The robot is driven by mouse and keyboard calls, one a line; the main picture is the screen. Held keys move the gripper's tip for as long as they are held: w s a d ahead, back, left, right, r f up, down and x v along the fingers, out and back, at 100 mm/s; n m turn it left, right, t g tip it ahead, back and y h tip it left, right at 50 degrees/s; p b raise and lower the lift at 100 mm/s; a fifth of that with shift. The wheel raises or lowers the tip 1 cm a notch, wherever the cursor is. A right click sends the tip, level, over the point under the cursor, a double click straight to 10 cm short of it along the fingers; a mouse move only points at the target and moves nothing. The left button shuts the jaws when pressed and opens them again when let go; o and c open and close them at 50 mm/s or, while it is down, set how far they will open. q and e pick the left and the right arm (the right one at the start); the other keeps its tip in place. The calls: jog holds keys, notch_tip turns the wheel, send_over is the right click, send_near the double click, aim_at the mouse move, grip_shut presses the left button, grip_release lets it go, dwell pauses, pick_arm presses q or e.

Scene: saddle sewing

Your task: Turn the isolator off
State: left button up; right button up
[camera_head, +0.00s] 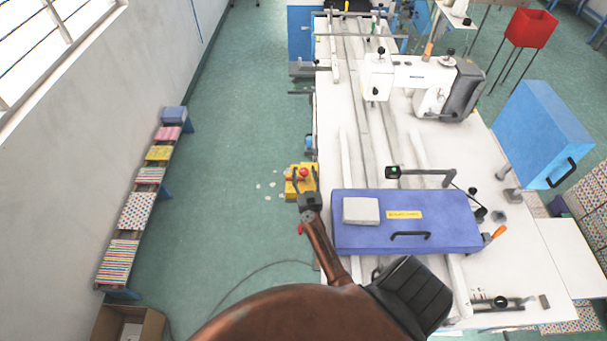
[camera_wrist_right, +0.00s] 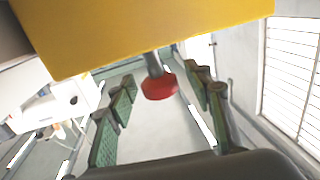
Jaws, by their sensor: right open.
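The isolator is a yellow box (camera_head: 290,189) with a red part (camera_head: 303,173) on it, beside the left edge of the white table in the head view. In the right wrist view the yellow box (camera_wrist_right: 150,35) fills the top, and a red knob (camera_wrist_right: 159,87) on a grey stem sticks out below it. My right gripper (camera_head: 305,187) is at the box. In the wrist view its two green-padded fingers (camera_wrist_right: 164,82) are open, one to each side of the knob, with visible gaps. Contact with the box cannot be told. My left gripper is not in view.
The long white table (camera_head: 345,100) bears a sewing machine (camera_head: 410,76) and a blue case (camera_head: 370,235) close to the right of my arm. The green floor (camera_head: 235,130) between is mostly clear; a cable lies there.

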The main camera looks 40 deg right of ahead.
jog(key=shift+w+d, duration=0.15)
jog(key=shift+c, duration=0.3)
grip_shut()
dwell(0.3)
